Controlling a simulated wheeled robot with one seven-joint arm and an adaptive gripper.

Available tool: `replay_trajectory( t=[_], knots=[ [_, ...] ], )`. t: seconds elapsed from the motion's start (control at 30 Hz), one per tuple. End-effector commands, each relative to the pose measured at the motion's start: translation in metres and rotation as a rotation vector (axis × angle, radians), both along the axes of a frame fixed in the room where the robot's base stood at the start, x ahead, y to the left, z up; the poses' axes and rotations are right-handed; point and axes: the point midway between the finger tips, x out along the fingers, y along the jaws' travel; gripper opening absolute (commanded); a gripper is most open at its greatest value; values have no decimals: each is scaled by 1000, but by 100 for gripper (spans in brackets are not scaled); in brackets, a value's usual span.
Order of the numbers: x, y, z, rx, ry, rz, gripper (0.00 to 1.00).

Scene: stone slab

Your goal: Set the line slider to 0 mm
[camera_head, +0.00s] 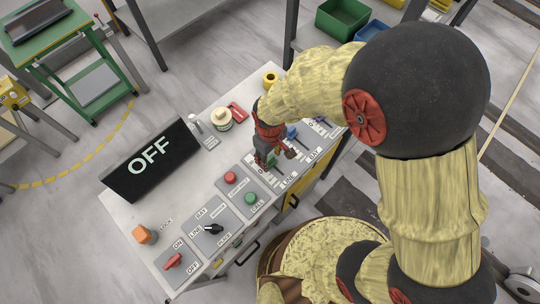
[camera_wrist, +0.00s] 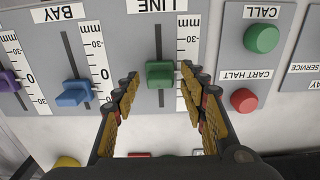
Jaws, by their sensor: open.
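The line slider (camera_wrist: 160,74) is a green knob in a vertical slot under the LINE label (camera_wrist: 161,5) in the wrist view. Its mm scale (camera_wrist: 187,30) runs to the right of the slot; a 30 mark shows, and the part level with the knob is partly hidden by a finger. I cannot read the exact setting. My gripper (camera_wrist: 159,83) is open, with one finger on each side of the green knob; gaps show between knob and fingers. In the head view my gripper (camera_head: 267,160) is over the slider panel and hides the knob.
The blue BAY slider (camera_wrist: 74,93) and a purple slider (camera_wrist: 8,82) are to the left. The green CALL button (camera_wrist: 261,38) and red CART HALT button (camera_wrist: 244,100) are to the right. A black OFF display (camera_head: 150,158) stands on the bench (camera_head: 133,215).

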Motion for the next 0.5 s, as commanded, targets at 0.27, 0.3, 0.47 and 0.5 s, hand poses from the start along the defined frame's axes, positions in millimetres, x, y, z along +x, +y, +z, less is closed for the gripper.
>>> replay_trajectory(
  t=[0.27,0.3,0.47,0.5],
  knots=[
    [2,1,27,3,-5,0,42],
    [1,1,34,3,-5,0,42],
    [1,1,68,3,-5,0,42],
    [1,1,76,2,-3,0,42]
  ],
)
